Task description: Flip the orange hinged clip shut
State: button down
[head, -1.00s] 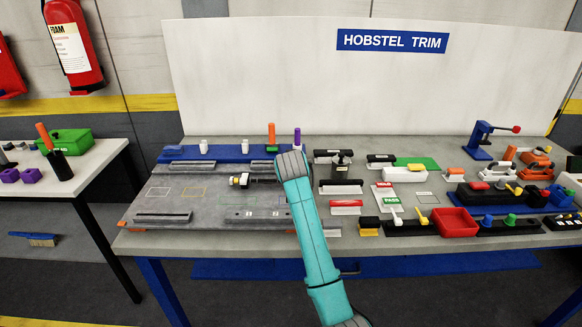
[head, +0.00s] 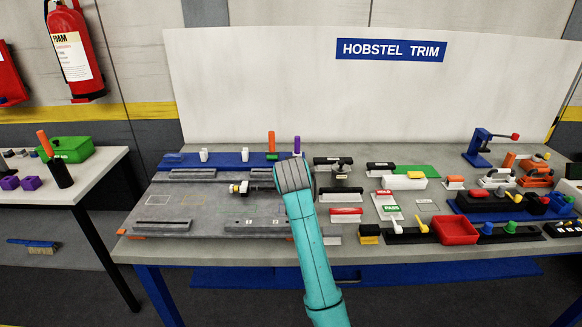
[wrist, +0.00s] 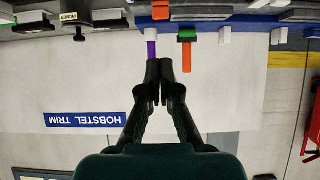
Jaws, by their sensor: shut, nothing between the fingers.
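The orange clip (head: 271,141) appears to be the upright orange bar at the back of the bench, on a small green base (head: 272,156). In the wrist view, which is upside down, the orange bar (wrist: 187,58) hangs from its green block (wrist: 186,36), so it really stands up. My gripper (wrist: 165,75) is shut and empty. Its tips lie just left of the orange bar in the wrist view, near the end of a purple upright bar (wrist: 151,50). I cannot tell the exact gap in depth. In the head view my wrist hides the gripper.
A purple bar (head: 297,146) stands close beside the orange one. White knobs (head: 245,155) stand on the blue strip (head: 222,161) to the left. A white back panel (head: 270,90) rises behind. Several fixtures, clamps and a red bin (head: 456,228) fill the right side.

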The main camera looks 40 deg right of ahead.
jog(key=s+a, duration=0.1)
jog(key=s, duration=0.1)
jog(key=shift+s+a+f, duration=0.1)
jog(key=shift+s+a, duration=0.25)
jog(key=shift+a, duration=0.05)
jog(key=shift+a, duration=0.1)
